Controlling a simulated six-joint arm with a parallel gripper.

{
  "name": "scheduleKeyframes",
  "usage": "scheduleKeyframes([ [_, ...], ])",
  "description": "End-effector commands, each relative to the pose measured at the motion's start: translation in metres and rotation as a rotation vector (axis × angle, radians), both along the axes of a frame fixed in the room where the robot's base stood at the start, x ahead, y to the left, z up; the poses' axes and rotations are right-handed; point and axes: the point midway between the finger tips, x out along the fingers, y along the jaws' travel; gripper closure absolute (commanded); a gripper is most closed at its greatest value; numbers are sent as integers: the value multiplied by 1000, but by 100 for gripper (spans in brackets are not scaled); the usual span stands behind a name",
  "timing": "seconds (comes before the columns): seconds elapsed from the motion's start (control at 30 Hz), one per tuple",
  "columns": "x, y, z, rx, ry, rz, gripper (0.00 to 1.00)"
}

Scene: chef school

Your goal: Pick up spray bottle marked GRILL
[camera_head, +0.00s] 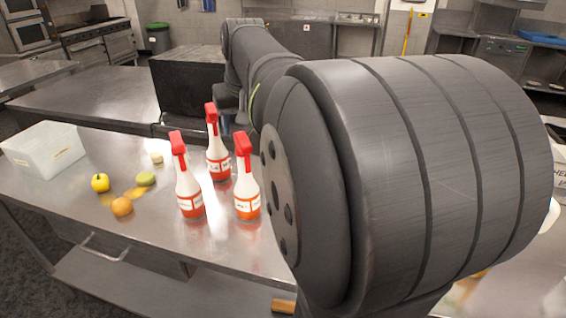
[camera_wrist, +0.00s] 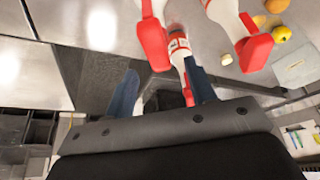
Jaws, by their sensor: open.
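Three white spray bottles with red trigger tops and red-banded labels stand upright on the steel table: a front-left bottle (camera_head: 190,190), a front-right bottle (camera_head: 247,190) and a back bottle (camera_head: 217,150). The label words are too small to read, so I cannot tell which is marked GRILL. In the wrist view, my gripper (camera_wrist: 162,88) is open with its two fingers apart and nothing held. One bottle (camera_wrist: 179,46) shows beyond the fingertips, partly behind the right finger. Red tops of the others show above and to the right. My arm hides the gripper in the head view.
A clear plastic bin (camera_head: 44,150) stands at the table's left end. A yellow apple or pepper (camera_head: 100,183), an orange fruit (camera_head: 122,207) and a green one (camera_head: 145,179) lie left of the bottles. A black box-like unit (camera_head: 188,85) stands behind the table.

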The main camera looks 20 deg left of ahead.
Motion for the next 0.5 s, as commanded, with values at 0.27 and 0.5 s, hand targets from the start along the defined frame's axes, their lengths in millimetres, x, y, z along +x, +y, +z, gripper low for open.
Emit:
scheduleKeyframes([
  [0.27, 11, 6, -25, -2, 2, 0, 49],
  [0.5, 20, 13, -49, 0, 0, 0, 49],
])
